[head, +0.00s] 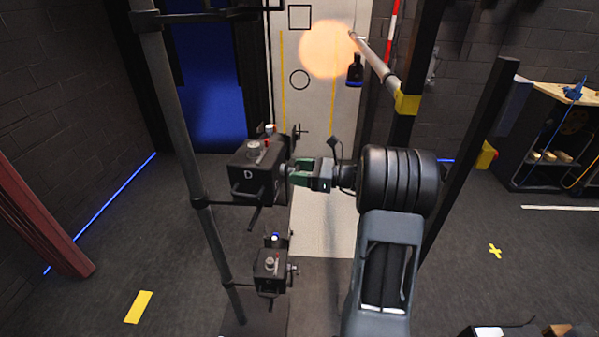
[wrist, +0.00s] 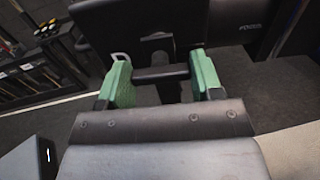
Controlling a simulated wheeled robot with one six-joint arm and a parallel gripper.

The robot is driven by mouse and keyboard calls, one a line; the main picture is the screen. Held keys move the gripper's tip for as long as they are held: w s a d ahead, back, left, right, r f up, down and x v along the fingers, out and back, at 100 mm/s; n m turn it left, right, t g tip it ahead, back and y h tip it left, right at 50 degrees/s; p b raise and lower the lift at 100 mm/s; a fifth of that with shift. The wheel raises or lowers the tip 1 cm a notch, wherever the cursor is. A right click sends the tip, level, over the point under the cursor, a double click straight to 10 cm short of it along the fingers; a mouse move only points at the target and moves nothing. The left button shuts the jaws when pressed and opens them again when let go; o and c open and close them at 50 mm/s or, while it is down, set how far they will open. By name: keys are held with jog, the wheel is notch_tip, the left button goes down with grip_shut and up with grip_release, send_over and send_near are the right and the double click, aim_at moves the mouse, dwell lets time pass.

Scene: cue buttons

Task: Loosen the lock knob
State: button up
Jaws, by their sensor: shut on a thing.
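The black box marked D (head: 249,181) is clamped to an upright pole, and the wrist view shows its dark body (wrist: 215,22) close up. A dark T-shaped knob (wrist: 161,73) sticks out of the box; I take it to be the lock knob, though no label on it can be read. My gripper (head: 292,173), with green finger pads, is at the right side of the box. In the wrist view, my gripper (wrist: 160,76) is shut on the knob, one finger at each end of its crossbar. In the head view the fingers hide the knob.
A smaller black box (head: 268,264) sits lower on the pole (head: 185,130). A dark handle (head: 254,219) hangs under box D. A dark post (head: 475,155) stands right of my arm. Shelves (head: 560,150) are at the right.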

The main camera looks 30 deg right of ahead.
jog(key=shift+c, duration=0.4)
jog(key=shift+f+b, duration=0.1)
jog(key=shift+b, duration=0.3)
jog(key=shift+n+b, duration=10.4)
jog(key=shift+b, duration=2.5)
jog(key=shift+n, duration=0.3)
jog(key=o, duration=0.9)
